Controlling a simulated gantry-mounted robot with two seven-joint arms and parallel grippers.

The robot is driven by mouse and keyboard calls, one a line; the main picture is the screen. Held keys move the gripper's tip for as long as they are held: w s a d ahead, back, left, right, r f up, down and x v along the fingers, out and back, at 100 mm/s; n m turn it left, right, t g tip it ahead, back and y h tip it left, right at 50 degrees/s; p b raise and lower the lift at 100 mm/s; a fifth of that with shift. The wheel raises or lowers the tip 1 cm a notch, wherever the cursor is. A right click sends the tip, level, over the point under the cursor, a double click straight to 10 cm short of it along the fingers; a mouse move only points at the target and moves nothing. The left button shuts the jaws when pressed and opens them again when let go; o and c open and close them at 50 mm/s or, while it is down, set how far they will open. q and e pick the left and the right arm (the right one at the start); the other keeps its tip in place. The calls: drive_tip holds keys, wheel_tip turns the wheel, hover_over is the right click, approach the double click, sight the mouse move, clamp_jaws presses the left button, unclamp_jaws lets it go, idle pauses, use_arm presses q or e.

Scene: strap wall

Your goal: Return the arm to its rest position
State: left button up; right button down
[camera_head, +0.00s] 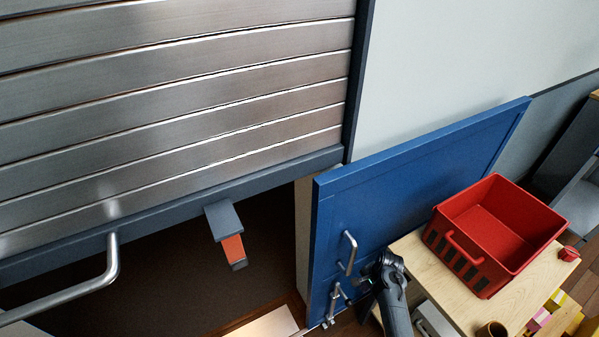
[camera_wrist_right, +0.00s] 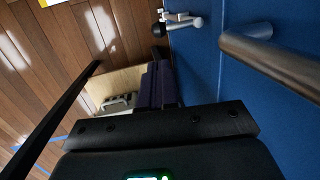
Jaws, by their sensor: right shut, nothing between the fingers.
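My right gripper (camera_head: 364,281) shows small at the bottom of the head view, in front of the blue door (camera_head: 420,180). Its fingers are shut and empty; they also show as dark narrow shapes in the right wrist view (camera_wrist_right: 157,80). A bar handle (camera_head: 349,253) stands on the door just left of the gripper, with a gap visible in the wrist view (camera_wrist_right: 270,62). A smaller lever latch (camera_head: 335,300) is below the handle. My right arm (camera_head: 393,300) rises from the bottom edge. My left gripper is not in view.
A red basket (camera_head: 480,285) sits on a light wooden table (camera_head: 425,265) right of my arm, with a brown cup (camera_head: 491,330) nearby. A metal slatted shutter (camera_head: 170,110) hangs at left, partly raised over a dark opening. A grey strap with an orange end (camera_head: 232,247) hangs from it.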

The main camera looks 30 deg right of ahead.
drive_tip(key=s+d+f+n+g+h, duration=0.2)
drive_tip(key=s+f, duration=0.1)
drive_tip(key=s, duration=1)
drive_tip(key=s+a+r+n+t, duration=0.2)
drive_tip(key=a+r+n, duration=1.05)
drive_tip(key=a, duration=0.65)
drive_tip(key=a+r+n+t+y, duration=0.1)
drive_tip(key=a+r+n, duration=0.25)
drive_tip(key=r, duration=0.25)
drive_tip(key=a+r+n+t, duration=0.1)
drive_tip(key=a+r+n, duration=0.1)
drive_tip(key=a+r, duration=0.3)
wheel_tip(320, 180, up, 29)
drive_tip(key=d+p, duration=0.1)
drive_tip(key=p, duration=2.7)
drive_tip(key=shift+d+n+p, duration=0.2)
drive_tip(key=shift+n+p, duration=0.2)
